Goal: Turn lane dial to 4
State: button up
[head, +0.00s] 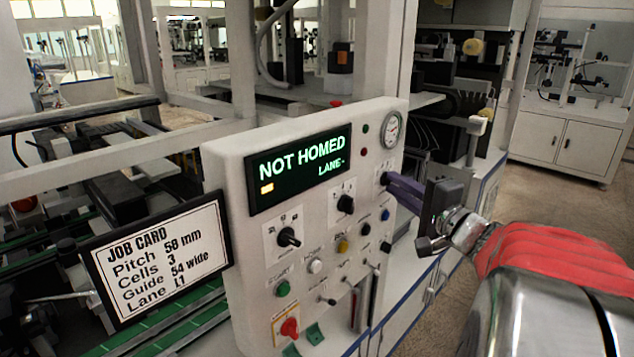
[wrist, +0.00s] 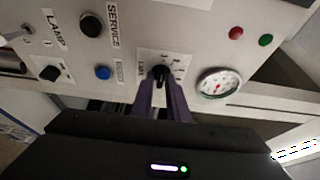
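The lane dial (wrist: 161,73) is a small black knob on a white plate with position marks, between a blue button and the gauge in the wrist view. Its label seems to read LANE; its setting is too small to read. My gripper (wrist: 160,86) has its two purple fingers at the dial, one on each side. I cannot tell whether they press on it. In the head view, my gripper (head: 387,183) reaches the panel's right side from the right, and its fingers hide most of the dial. The display (head: 299,168) reads NOT HOMED and LANE with a dash.
The panel (head: 222,170) carries two other dials (head: 289,237) (head: 346,203), several buttons, toggles and a red switch (head: 289,327). A round gauge (head: 392,129) sits above the lane dial. The job card (head: 157,257) stands at left; its lane line seems to read L1.

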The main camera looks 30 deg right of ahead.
grip_shut()
jog(key=shift+d, duration=0.1)
jog(key=shift+m, duration=0.5)
jog(key=m+g+y, duration=0.2)
jog(key=m, duration=0.3)
jog(key=m+g+y, duration=0.2)
jog(key=m, duration=0.3)
jog(key=d+m+g+y, duration=0.1)
jog(key=m+y, duration=0.2)
jog(key=m, duration=0.1)
jog(key=shift+w+d+r+m+g, duration=0.1)
jog(key=shift+w+r+m+g, duration=0.1)
jog(key=shift+r+m+g, duration=0.15)
dwell(0.7)
dwell(0.4)
